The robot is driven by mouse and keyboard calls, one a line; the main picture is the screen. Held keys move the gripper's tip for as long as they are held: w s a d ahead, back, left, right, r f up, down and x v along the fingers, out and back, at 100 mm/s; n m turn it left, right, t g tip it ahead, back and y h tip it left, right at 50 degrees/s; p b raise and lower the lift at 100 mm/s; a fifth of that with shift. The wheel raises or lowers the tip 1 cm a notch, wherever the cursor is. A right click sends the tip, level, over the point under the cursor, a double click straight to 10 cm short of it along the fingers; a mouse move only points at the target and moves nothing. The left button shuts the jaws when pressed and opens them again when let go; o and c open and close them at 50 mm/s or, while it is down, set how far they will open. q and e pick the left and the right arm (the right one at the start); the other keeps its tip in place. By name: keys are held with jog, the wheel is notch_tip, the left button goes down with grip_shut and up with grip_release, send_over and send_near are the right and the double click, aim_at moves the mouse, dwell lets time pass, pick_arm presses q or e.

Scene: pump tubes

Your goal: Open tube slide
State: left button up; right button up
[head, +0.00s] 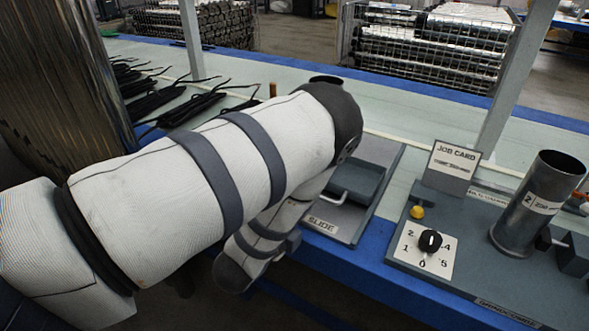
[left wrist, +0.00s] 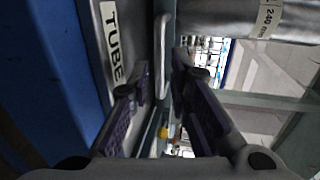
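In the left wrist view the handle (left wrist: 158,60) is a pale bar running between the fingers of my left gripper (left wrist: 163,78). The fingers stand apart, with gaps to the bar; contact cannot be told. A label (left wrist: 112,42) reading "TUBE" lies to the left. My left gripper is hidden in the head view. My right gripper is out of view.
Right of the slide, a grey panel holds a black knob (head: 430,241) on a numbered dial, a yellow button (head: 417,212), a job card (head: 453,167) and an upright grey tube (head: 538,203). A post (head: 517,80) rises behind. Black straps (head: 185,103) lie at the back left.

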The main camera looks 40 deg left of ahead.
pick_arm(q)
jog(key=v, duration=0.7)
jog(key=shift+s, duration=0.3)
jog(key=shift+r, duration=0.1)
